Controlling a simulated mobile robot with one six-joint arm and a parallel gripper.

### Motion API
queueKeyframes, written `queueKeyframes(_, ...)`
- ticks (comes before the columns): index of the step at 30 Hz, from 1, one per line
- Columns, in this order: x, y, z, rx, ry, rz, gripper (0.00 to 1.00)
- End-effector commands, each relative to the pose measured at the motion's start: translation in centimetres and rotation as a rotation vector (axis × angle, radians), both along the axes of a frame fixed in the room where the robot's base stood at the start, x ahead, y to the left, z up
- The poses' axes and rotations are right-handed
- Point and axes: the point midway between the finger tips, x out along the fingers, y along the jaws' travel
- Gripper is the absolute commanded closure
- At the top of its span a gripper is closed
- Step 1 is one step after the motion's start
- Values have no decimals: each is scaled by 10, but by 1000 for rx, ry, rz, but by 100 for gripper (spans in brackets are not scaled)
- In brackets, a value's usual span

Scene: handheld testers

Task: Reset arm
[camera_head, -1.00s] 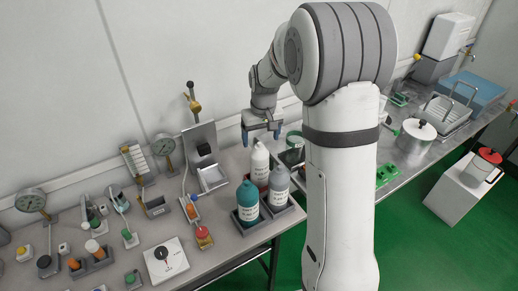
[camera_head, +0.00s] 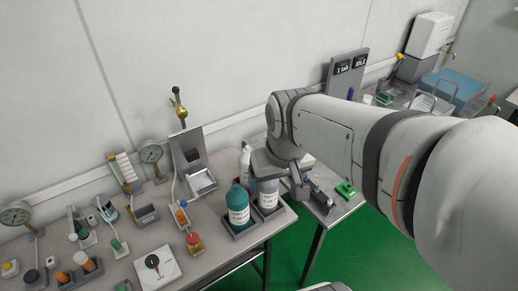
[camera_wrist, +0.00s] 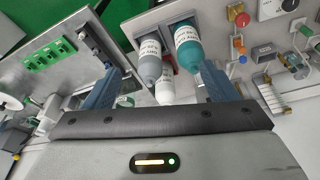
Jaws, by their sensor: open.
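My gripper (camera_wrist: 160,70) is open and empty in the wrist view, its two blue fingers spread apart. In the head view my arm reaches in from the right, and the gripper (camera_head: 285,170) is over the bench close by the bottles, partly hidden by my arm. A teal bottle (camera_head: 238,208) and a grey bottle (camera_head: 268,195) stand in a dark tray at the bench's front edge. A white bottle (camera_head: 245,160) is behind them. All three bottles also show between and beyond the fingers in the wrist view: grey (camera_wrist: 149,66), white (camera_wrist: 165,92), teal (camera_wrist: 188,48).
Dial gauges (camera_head: 151,154), a stand with a brass fitting (camera_head: 180,108) and a white box with a black knob (camera_head: 157,265) crowd the left bench. A green block (camera_head: 346,190) lies right of the gripper. Green floor (camera_head: 345,250) is clear in front.

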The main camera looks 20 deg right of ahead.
Motion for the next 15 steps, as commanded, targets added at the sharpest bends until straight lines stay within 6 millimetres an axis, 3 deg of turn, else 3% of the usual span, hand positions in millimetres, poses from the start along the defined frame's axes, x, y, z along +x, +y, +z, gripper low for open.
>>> queueKeyframes(5,-24,3,-5,1,-13,-11,20)
queueKeyframes(15,-26,3,-6,1,-13,-12,20)
